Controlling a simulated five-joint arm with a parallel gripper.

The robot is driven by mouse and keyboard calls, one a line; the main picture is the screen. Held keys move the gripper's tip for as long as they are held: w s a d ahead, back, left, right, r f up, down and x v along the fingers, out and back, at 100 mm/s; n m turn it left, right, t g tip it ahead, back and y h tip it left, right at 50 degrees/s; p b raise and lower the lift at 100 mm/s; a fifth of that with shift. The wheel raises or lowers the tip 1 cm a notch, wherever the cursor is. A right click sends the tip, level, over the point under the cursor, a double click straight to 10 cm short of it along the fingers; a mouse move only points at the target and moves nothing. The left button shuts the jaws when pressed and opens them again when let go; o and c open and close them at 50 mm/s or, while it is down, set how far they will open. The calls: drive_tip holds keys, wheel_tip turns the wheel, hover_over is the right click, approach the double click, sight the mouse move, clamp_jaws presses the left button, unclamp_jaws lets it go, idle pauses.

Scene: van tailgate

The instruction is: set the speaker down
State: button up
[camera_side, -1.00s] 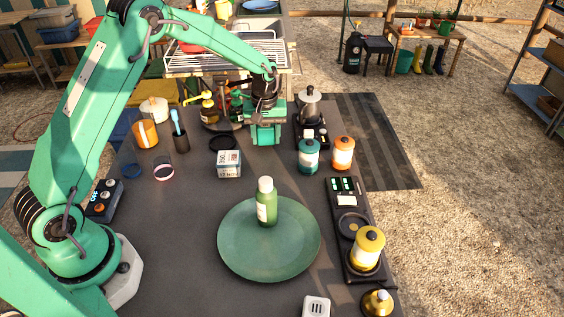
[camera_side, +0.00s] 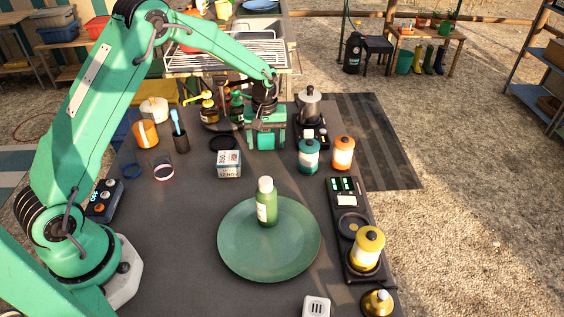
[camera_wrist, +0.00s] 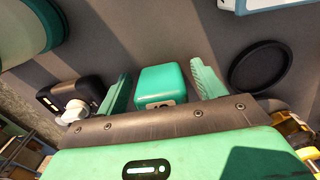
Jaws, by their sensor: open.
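A teal-green box with rounded edges (camera_wrist: 162,85), which I take to be the speaker, is between the two fingers of my gripper (camera_wrist: 162,75) in the wrist view. A narrow gap shows on each side of the box, so the fingers are open around it. In the side view my gripper (camera_side: 267,146) is low over the far part of the dark table, and the box is hard to tell from the green fingers. The box appears to be at table level, though its underside is hidden.
A black ring (camera_side: 224,143) and a small white box (camera_side: 229,163) are to the gripper's left. A moka pot (camera_side: 310,105), a teal canister (camera_side: 308,154) and an orange canister (camera_side: 343,153) are to its right. A green plate (camera_side: 240,255) with a bottle (camera_side: 266,203) is nearer.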

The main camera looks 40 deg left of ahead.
sight(266, 131)
wheel_tip(266, 131, up, 11)
drive_tip(key=shift+r, duration=0.65)
drive_tip(key=shift+r, duration=0.1)
idle(0.6)
drive_tip(key=shift+s+r, duration=0.15)
drive_tip(key=shift+r, duration=0.05)
drive_tip(key=s+d+r+m+t, duration=0.1)
drive_tip(key=s+r+m+t, duration=0.15)
drive_tip(key=s+r, duration=0.65)
drive_tip(key=s+d+r+m+t, duration=0.2)
drive_tip(key=s+r+m, duration=0.2)
drive_tip(key=s, duration=0.8)
drive_tip(key=s+f+m+t, duration=0.1)
drive_tip(key=s+m, duration=0.1)
drive_tip(key=s, duration=0.6)
drive_tip(key=shift+s+f, duration=0.4)
